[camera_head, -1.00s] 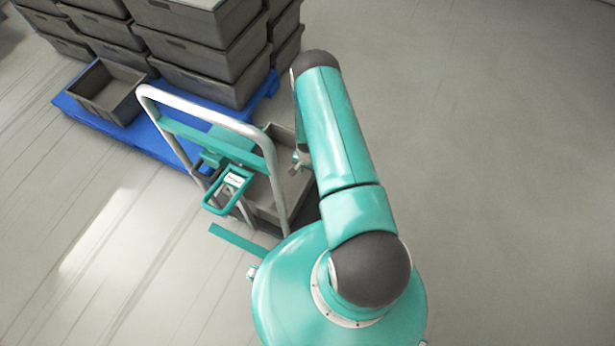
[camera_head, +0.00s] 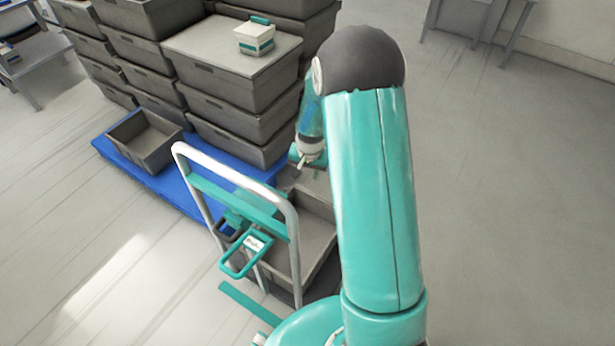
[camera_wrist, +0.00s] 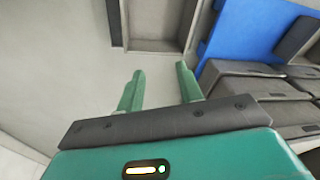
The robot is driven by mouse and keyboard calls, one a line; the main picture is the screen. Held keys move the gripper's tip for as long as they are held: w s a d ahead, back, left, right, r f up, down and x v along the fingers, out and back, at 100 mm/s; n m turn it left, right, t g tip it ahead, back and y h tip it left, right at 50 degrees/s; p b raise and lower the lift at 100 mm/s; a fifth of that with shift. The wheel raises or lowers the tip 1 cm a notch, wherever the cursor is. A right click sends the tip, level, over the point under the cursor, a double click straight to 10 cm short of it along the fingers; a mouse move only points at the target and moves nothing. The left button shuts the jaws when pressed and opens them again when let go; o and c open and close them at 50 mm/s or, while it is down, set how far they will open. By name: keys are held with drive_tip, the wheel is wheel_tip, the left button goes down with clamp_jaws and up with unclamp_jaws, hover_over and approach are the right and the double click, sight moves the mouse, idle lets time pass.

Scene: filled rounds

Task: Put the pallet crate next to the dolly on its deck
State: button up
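A dolly with a silver hoop handle (camera_head: 235,177) and teal crossbar stands at the centre left of the head view. An open grey crate (camera_head: 318,232) shows behind the handle; I cannot tell whether it rests on the deck, which is mostly hidden. Another open, empty grey crate (camera_head: 148,140) sits on the blue pallet (camera_head: 180,188). My gripper (camera_head: 304,160) is above the far end of the crate behind the handle, partly hidden by my arm. In the wrist view its green fingers (camera_wrist: 158,78) are apart with nothing between them. A grey crate (camera_wrist: 188,25) lies beyond them.
Stacked grey crates (camera_head: 240,105) fill the back of the pallet, with a small white and teal box (camera_head: 254,38) on top. A teal loop handle (camera_head: 246,253) with a label is in front of the dolly. The floor at right (camera_head: 500,190) is clear.

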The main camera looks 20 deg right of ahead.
drive_tip(key=s+a+r+n+t, duration=0.1)
drive_tip(key=s+a+r, duration=0.15)
drive_tip(key=r, duration=0.45)
drive_tip(key=s+a+r+n, duration=0.1)
drive_tip(key=s+a+r, duration=0.15)
drive_tip(key=r, duration=0.55)
drive_tip(key=s+a+r+n+t, duration=0.1)
drive_tip(key=s+a+r, duration=0.15)
drive_tip(key=r, duration=0.45)
drive_tip(key=s+a+r+n, duration=0.2)
drive_tip(key=s+r, duration=0.3)
drive_tip(key=s, duration=0.4)
drive_tip(key=s+a+r+n+t, duration=0.1)
drive_tip(key=s+a+r+n, duration=0.1)
drive_tip(key=s+r, duration=0.3)
drive_tip(key=s, duration=0.4)
drive_tip(key=shift+s+a+t, duration=0.15)
drive_tip(key=shift+s+t, duration=0.15)
